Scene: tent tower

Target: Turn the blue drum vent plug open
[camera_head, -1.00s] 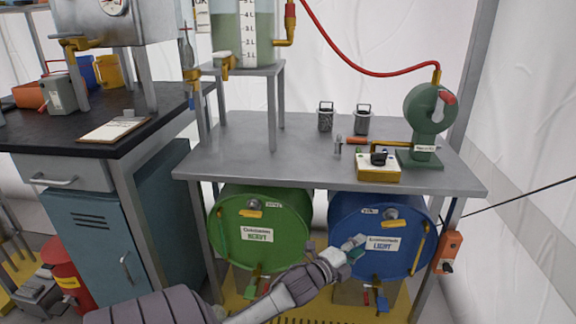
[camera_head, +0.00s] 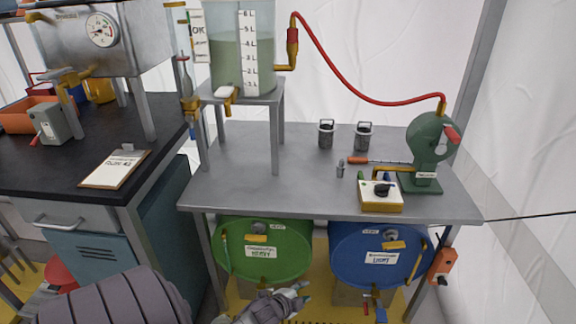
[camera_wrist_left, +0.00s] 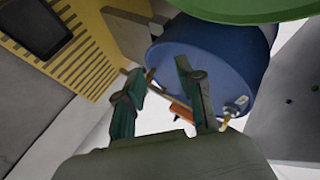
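The blue drum (camera_head: 350,262) lies on its side under the grey table, with its labelled round end facing me. Its grey vent plug (camera_head: 391,235) sits near the top of that end, beside a small vent label. A yellow bar (camera_head: 386,245) lies roughly level just below the plug. My left gripper (camera_head: 303,290) is low in front of the green drum, left of the blue drum and apart from the plug. In the left wrist view its two fingers (camera_wrist_left: 158,82) are spread with nothing between them, and the blue drum (camera_wrist_left: 205,60) is beyond them. My right gripper is not in view.
The green drum (camera_head: 290,250) lies left of the blue one. The grey table (camera_head: 300,185) overhangs both, carrying a green pump (camera_head: 428,150) and a yellow box (camera_head: 380,203). An orange box (camera_head: 444,265) hangs by the right leg. Valves (camera_head: 367,305) show below the blue drum.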

